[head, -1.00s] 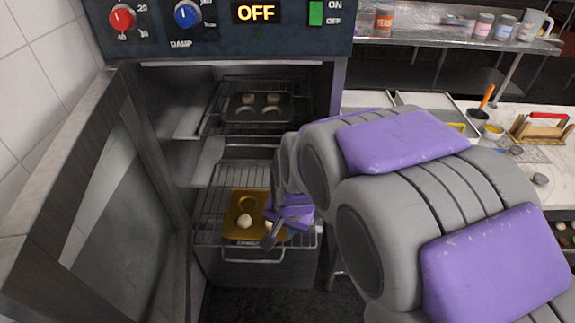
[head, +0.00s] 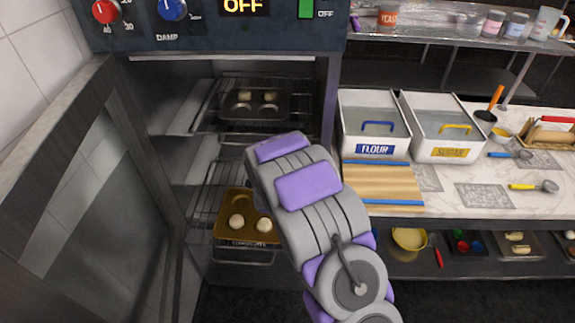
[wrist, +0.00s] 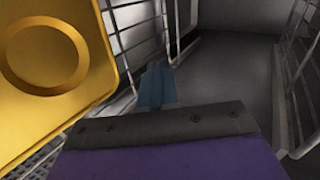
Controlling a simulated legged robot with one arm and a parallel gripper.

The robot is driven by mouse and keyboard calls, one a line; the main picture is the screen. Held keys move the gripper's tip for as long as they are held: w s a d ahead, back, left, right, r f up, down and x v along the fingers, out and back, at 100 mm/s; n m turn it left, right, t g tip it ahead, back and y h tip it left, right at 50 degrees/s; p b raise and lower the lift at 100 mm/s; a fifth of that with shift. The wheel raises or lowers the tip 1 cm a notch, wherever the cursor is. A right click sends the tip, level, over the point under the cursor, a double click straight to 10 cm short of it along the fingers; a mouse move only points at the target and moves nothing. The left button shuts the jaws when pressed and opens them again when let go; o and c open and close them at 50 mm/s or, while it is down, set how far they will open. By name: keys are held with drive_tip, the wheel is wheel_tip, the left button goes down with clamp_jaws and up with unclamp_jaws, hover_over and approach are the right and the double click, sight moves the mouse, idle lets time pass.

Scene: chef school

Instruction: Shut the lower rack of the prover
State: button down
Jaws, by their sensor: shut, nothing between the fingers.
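The prover (head: 230,45) stands with its door (head: 70,200) swung open to the left. Its lower rack (head: 205,205) is a wire shelf that appears drawn out towards me, with a wire front bar low in the picture. A gold tray (head: 222,232) with dough balls lies on it; my arm hides its right part. My gripper (wrist: 156,85) is shut and empty, beside the gold tray (wrist: 100,65) and among rack wires in the wrist view. In the head view my arm hides it. I cannot tell whether it touches the rack.
An upper rack (head: 205,105) holds a dark tray (head: 236,112) with dough balls inside the prover. At the right, a counter (head: 440,205) bears a flour bin (head: 372,125), a sugar bin (head: 430,130) and a wooden board (head: 380,185). A tiled wall (head: 30,40) is at the left.

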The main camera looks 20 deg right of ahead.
drive_tip(key=shift+w+d+f+m, duration=0.2)
drive_tip(key=shift+w+f+m, duration=0.25)
drive_tip(key=shift+f, duration=0.2)
drive_tip(key=x, duration=0.4)
drive_tip(key=b+x, duration=0.1)
drive_tip(key=x, duration=0.2)
drive_tip(key=r+b+x, duration=0.1)
drive_tip(key=x, duration=0.3)
drive_tip(key=shift+w+d+f, duration=0.1)
drive_tip(key=shift+w+d, duration=0.25)
drive_tip(key=shift+w, duration=0.25)
drive_tip(key=shift+w+d, duration=0.3)
drive_tip(key=shift+w, duration=0.6)
drive_tip(key=shift+w, duration=0.1)
